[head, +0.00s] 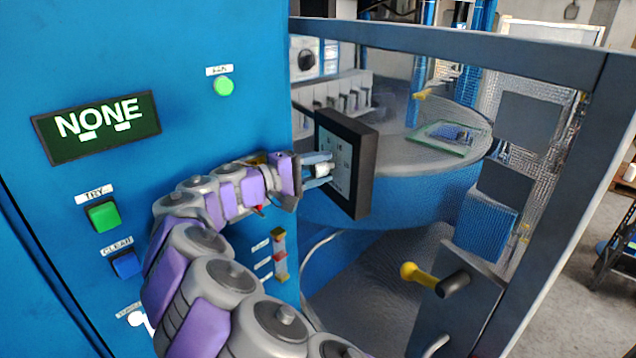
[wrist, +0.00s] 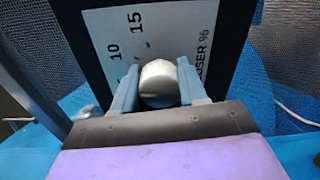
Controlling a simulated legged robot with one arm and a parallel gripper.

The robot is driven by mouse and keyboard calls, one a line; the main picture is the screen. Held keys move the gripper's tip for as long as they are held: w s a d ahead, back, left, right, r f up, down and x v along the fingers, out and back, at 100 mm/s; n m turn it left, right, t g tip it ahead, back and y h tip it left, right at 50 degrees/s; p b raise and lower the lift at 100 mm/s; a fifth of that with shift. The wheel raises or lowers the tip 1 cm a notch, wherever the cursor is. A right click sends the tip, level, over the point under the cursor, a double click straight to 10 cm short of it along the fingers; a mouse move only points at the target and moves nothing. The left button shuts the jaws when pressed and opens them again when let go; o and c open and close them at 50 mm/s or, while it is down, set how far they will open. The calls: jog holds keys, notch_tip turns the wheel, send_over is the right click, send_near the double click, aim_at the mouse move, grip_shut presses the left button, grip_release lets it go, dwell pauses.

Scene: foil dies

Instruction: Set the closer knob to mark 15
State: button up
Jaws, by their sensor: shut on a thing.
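The closer knob (wrist: 159,84) is a pale grey rounded knob on a white dial plate (wrist: 101,42) in the wrist view. The plate reads 10, 15 and "CLOSER %", partly covered. My gripper (wrist: 158,90) is shut on the knob, one light blue finger on each side. The knob's pointer is not clear to me, so I cannot tell its setting. In the head view, my gripper (head: 318,170) reaches the dark-framed dial panel (head: 361,162) from the left. The fingers hide part of the dial there.
A blue cabinet (head: 190,50) at left carries a NONE display (head: 97,127), a green TRY button (head: 103,216) and a blue CLEAN button (head: 125,263). A yellow-ended handle (head: 420,274) sits at lower right.

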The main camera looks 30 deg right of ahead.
jog(key=m+b, duration=0.2)
jog(key=f+m+b, duration=0.1)
jog(key=m+b, duration=0.1)
jog(key=b, duration=0.1)
jog(key=shift+m, duration=0.3)
jog(key=m+b, duration=0.2)
jog(key=b, duration=0.1)
jog(key=shift+m, duration=0.3)
jog(key=m+b, duration=0.3)
jog(key=b, duration=0.1)
jog(key=shift+m, duration=0.3)
jog(key=shift+r+m+b, duration=0.2)
jog(key=shift+m+b, duration=0.35)
jog(key=shift+m, duration=0.05)
jog(key=o, duration=1)
jog(key=shift+r, duration=0.15)
jog(key=shift+o, duration=0.2)
